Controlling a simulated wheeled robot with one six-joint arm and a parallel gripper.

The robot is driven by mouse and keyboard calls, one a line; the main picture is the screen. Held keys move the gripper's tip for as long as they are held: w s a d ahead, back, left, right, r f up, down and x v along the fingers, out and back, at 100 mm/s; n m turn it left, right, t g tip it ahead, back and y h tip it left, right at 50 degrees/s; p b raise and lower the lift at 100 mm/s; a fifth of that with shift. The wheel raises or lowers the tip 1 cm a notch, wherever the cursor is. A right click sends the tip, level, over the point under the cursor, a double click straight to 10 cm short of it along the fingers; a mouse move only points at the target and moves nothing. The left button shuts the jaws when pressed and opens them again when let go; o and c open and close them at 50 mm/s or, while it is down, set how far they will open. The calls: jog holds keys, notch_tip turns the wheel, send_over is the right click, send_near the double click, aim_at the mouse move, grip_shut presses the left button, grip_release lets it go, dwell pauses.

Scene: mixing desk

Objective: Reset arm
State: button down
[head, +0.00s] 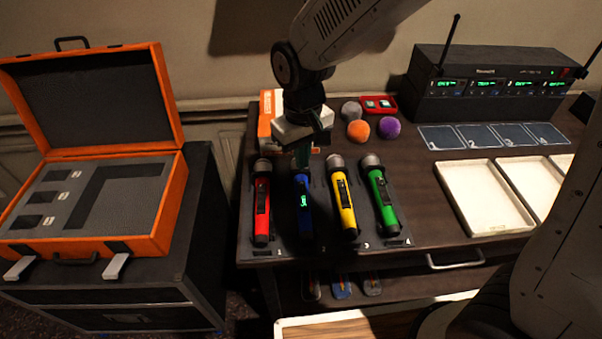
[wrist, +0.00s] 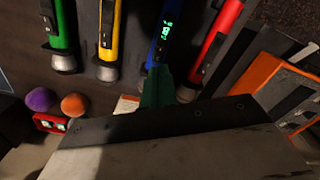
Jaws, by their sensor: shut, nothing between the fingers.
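My gripper (head: 302,153) hangs pointing down over the head of the blue microphone (head: 304,205), with its fingers shut and empty. In the wrist view the green fingertips (wrist: 158,85) cover part of the blue microphone (wrist: 160,40), whose small display is lit green. The microphone lies in slot 2 of a dark holder on the desk. I cannot tell whether the fingers touch it. A red microphone (head: 262,205) lies to its left. A yellow microphone (head: 344,205) and a green microphone (head: 383,200) lie to its right.
An open orange case (head: 160,215) with grey foam stands left on a black box. An orange-white box (head: 267,125), colored foam balls (head: 389,127) and a red tray (head: 366,103) are behind the microphones. A receiver rack (head: 440,95) and white trays (head: 480,195) are at right.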

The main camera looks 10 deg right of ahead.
jog(key=s+d+r+m, duration=0.2)
jog(key=s+d+r, duration=0.5)
jog(key=s+d, duration=0.2)
jog(key=s+d+r+m+t, duration=0.1)
jog(key=s+d+r+m, duration=0.2)
jog(key=s+d+r, duration=0.4)
jog(key=s+d, duration=0.3)
jog(key=d, duration=0.2)
jog(key=shift+s+r+m, duration=0.15)
jog(key=shift+s+m, duration=0.1)
jog(key=shift+m, duration=0.05)
